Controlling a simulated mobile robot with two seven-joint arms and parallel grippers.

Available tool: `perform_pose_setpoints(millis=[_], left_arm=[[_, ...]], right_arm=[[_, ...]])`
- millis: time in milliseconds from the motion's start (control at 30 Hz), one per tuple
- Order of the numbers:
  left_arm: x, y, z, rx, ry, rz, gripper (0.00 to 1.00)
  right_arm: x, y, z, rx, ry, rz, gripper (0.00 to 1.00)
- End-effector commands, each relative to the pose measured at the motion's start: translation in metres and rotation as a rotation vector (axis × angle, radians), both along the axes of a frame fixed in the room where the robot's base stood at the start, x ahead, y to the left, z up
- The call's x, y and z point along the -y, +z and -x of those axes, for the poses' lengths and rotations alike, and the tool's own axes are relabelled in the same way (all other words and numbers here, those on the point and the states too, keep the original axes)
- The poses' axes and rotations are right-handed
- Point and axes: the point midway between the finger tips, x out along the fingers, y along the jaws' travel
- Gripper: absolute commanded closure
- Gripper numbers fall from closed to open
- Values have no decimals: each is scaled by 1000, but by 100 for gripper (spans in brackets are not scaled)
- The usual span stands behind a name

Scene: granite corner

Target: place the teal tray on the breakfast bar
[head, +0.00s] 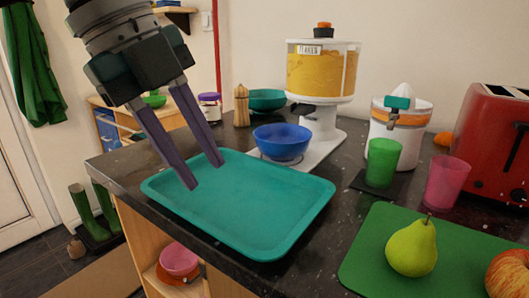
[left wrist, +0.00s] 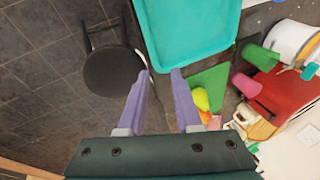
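The teal tray (head: 265,215) is empty and lies flat on the dark granite counter (head: 115,172), along its front left edge. In the left wrist view the tray (left wrist: 190,35) fills the top middle. My left gripper (head: 206,175) comes down from the upper left, with its two purple fingers apart and nothing visible between them. In the head view its fingertips overlap the left part of the tray; I cannot tell whether they touch it. In the left wrist view the gripper (left wrist: 161,74) points at the tray's near edge. My right gripper is not in view.
A green cup (head: 382,162), pink cup (head: 446,182) and green board (head: 375,255) with a pear (head: 412,246) are to the right. A dark round stool (left wrist: 112,70) stands on the tiled floor.

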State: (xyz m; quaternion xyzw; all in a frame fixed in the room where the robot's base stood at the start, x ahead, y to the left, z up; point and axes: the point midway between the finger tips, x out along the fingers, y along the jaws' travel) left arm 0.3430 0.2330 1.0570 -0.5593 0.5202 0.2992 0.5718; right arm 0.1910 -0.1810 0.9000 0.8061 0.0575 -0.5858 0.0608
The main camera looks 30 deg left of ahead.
Motion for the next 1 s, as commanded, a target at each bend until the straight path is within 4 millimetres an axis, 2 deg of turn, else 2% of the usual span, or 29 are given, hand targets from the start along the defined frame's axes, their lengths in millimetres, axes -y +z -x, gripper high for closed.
perform_pose_setpoints(millis=[33, 67, 100, 167, 200, 233, 300, 333, 400, 467, 567, 600, 667, 700, 767, 800, 900, 1000], left_arm=[[39, -3, 4, 21, -106, 126, 67], [67, 1, 8, 45, -177, 225, 67], [106, 10, 14, 91, -267, 381, 67], [158, 38, 23, 189, -360, 635, 67], [184, 63, 27, 267, -383, 804, 67], [197, 83, 27, 330, -378, 924, 67], [209, 128, 21, 487, -292, 1172, 67], [207, 145, 14, 554, -222, 1263, 67], [186, 170, -7, 697, 2, 1417, 67], [156, 173, -28, 789, 251, 1477, 67], [96, 134, -55, 847, 720, 1421, 67], [74, 105, -58, 824, 906, 1345, 67], [47, 52, -50, 742, 1160, 1189, 67], [34, 14, -37, 657, 1301, 1066, 67], [24, -40, -7, 498, 1457, 877, 67], [23, -70, 17, 385, 1523, 761, 67], [30, -121, 77, 124, 1595, 532, 67], [41, -146, 123, -68, 1595, 392, 67]], right_arm=[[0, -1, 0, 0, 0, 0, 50], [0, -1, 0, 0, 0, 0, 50], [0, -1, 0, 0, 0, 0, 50], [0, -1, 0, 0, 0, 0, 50], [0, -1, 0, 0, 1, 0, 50], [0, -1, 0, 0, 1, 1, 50], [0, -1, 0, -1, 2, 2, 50], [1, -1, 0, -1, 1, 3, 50], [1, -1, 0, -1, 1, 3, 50], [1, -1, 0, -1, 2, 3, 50], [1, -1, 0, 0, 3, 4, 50], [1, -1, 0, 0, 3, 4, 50], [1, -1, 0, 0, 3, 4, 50], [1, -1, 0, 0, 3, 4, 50], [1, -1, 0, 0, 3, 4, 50], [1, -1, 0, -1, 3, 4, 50], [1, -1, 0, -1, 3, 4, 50], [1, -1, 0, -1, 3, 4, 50]])
